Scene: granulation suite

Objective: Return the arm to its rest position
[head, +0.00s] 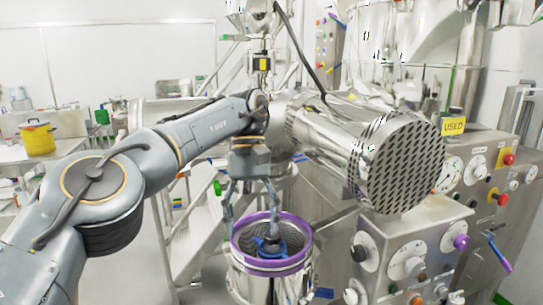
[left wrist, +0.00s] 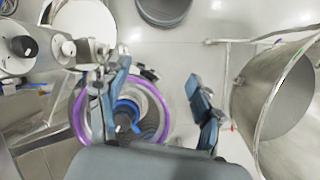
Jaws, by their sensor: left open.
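My left arm reaches in from the left in the head view, with its left gripper (head: 250,215) pointing down above a steel container with a purple rim (head: 240,250). The gripper is open, its fingers spread apart with nothing seen between them. A blue part with a dark knob (head: 268,245) sits inside the purple rim, below the fingertips. In the left wrist view the open left gripper (left wrist: 160,105) has one finger over the purple rim (left wrist: 164,105) and the other over the floor to its right. My right gripper is not in view.
A large steel cylinder with a perforated end (head: 400,165) juts out right of the gripper. A control panel with dials (head: 405,255) stands at lower right. Steel steps (head: 195,225) are behind the container. A yellow pot (head: 38,138) stands on a table at far left.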

